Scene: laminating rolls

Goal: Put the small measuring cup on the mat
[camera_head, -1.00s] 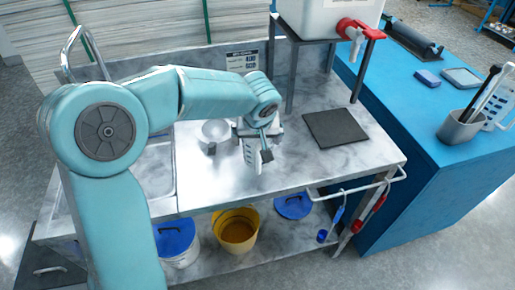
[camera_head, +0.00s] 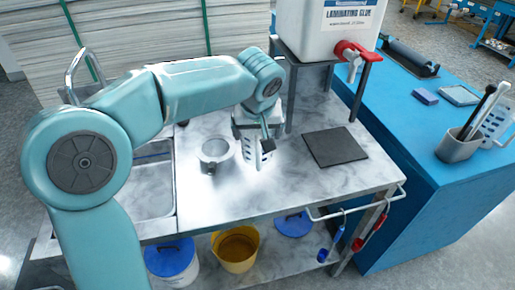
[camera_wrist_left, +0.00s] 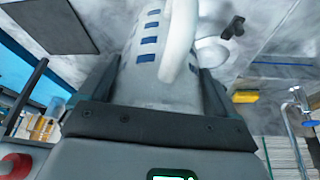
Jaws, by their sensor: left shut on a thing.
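My left gripper (camera_head: 262,143) is shut on a white measuring cup with blue marks (camera_head: 257,156), over the middle of the steel table. In the left wrist view the cup (camera_wrist_left: 150,65) fills the space between the two fingers, its white handle facing the camera. The mat (camera_head: 335,147) is a flat dark grey square to the right of the gripper, bare; part of it shows in the left wrist view (camera_wrist_left: 50,22). Whether the cup's base touches the table is hard to tell. My right gripper is not in view.
A pale round vessel with a dark handle (camera_head: 215,152) stands just left of the held cup. A white glue container (camera_head: 325,30) with a red tap sits on a stand behind the mat. A sink (camera_head: 150,185) is at the left. The table front is clear.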

